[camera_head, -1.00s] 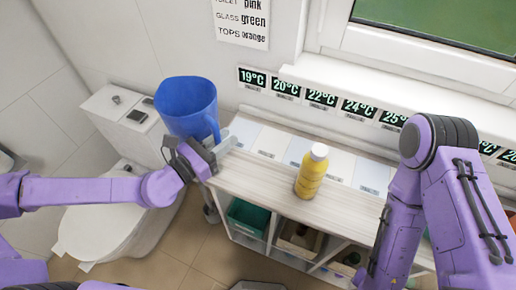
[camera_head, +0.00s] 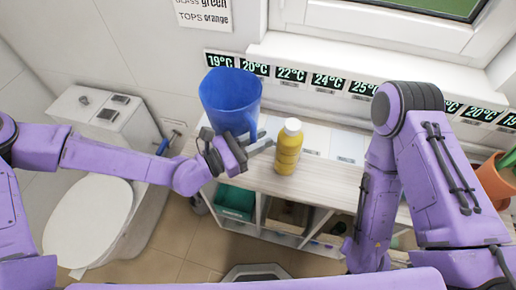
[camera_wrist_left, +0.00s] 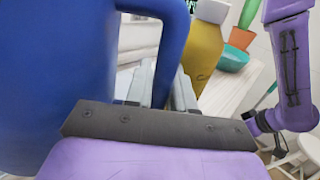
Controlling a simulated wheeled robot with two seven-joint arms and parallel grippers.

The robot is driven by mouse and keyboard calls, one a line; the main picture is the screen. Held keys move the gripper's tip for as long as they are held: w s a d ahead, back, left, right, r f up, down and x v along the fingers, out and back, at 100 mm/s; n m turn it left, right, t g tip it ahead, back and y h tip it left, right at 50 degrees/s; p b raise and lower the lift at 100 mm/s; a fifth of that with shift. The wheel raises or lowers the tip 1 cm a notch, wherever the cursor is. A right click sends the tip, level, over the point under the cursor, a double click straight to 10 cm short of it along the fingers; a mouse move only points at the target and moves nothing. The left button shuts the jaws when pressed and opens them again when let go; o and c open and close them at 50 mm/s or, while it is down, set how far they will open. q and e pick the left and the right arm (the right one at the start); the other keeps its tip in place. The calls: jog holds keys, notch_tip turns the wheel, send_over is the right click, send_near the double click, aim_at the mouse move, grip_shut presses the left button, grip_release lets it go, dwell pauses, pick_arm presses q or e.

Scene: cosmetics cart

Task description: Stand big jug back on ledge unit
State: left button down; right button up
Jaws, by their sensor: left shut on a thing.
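The big blue jug (camera_head: 230,98) is roughly upright, mouth up, at the left end of the ledge unit (camera_head: 325,188). My left gripper (camera_head: 254,143) is shut on the jug's handle, and the handle shows between its fingers in the left wrist view (camera_wrist_left: 170,45). The jug's base is partly hidden behind the gripper, so I cannot tell whether it touches the ledge.
A yellow bottle with a white cap (camera_head: 288,148) stands on the ledge just right of my left gripper. A window sill (camera_head: 370,62) runs behind, above temperature labels. A toilet (camera_head: 90,215) is at left. A plant pot (camera_head: 494,180) is at far right.

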pick_arm(q)
jog(key=shift+a+f, duration=0.1)
jog(key=shift+f, duration=0.6)
notch_tip(320, 180, down, 4)
jog(key=shift+r, duration=0.2)
jog(key=shift+f, duration=0.1)
jog(key=c, duration=1)
grip_release()
jog(key=shift+o, duration=0.2)
